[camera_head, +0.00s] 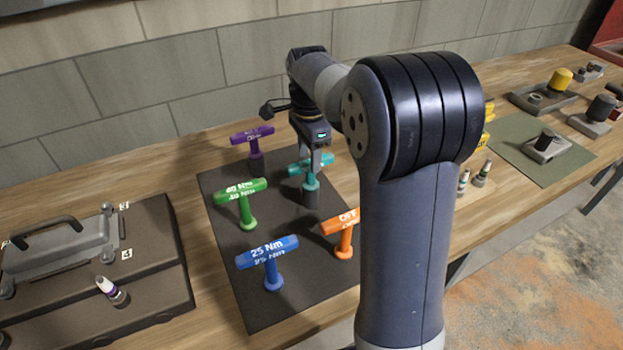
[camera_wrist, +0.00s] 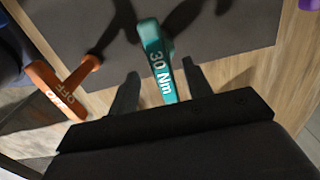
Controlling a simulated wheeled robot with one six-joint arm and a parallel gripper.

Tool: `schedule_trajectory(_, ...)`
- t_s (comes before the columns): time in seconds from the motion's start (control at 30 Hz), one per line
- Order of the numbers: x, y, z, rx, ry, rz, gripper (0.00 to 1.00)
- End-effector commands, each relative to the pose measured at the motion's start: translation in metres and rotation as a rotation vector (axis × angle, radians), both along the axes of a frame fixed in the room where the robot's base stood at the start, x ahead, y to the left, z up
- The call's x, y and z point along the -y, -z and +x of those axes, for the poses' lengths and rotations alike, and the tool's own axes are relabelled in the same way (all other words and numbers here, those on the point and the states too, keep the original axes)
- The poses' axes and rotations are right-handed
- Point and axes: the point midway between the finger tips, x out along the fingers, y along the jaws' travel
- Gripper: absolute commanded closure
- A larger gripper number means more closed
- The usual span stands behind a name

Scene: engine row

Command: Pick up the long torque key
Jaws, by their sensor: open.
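Several T-handled torque keys stand upright on a dark mat (camera_head: 222,192). The teal key (camera_head: 310,183), marked 30 Nm in the wrist view (camera_wrist: 160,65), has a dark grey cylinder at its foot. My gripper (camera_head: 311,160) is open over the teal key's handle. In the wrist view the handle reaches between my gripper's two dark fingers (camera_wrist: 160,88), with no visible grip on it. The purple (camera_head: 254,141), green (camera_head: 241,204), blue (camera_head: 270,263) and orange (camera_head: 343,236) keys stand around it. I cannot tell by sight which key is called long.
The orange key (camera_wrist: 68,88) lies close left of the fingers in the wrist view. A dark case (camera_head: 160,262) with a handled lid is at left. Small bottles (camera_head: 480,175) and a green mat (camera_head: 500,150) with parts lie right of my arm. A tiled wall stands behind.

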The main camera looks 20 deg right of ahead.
Motion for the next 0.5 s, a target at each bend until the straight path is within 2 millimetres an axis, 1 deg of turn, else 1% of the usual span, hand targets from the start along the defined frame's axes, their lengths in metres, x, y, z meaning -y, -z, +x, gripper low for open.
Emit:
schedule_trajectory(0.3,0.004,0.042,0.002,-0.004,0.000,0.000,0.53)
schedule_trajectory(0.4,0.004,0.050,0.003,-0.002,0.000,0.000,0.53)
schedule_trajectory(0.5,0.004,0.052,0.003,0.000,0.000,0.000,0.53)
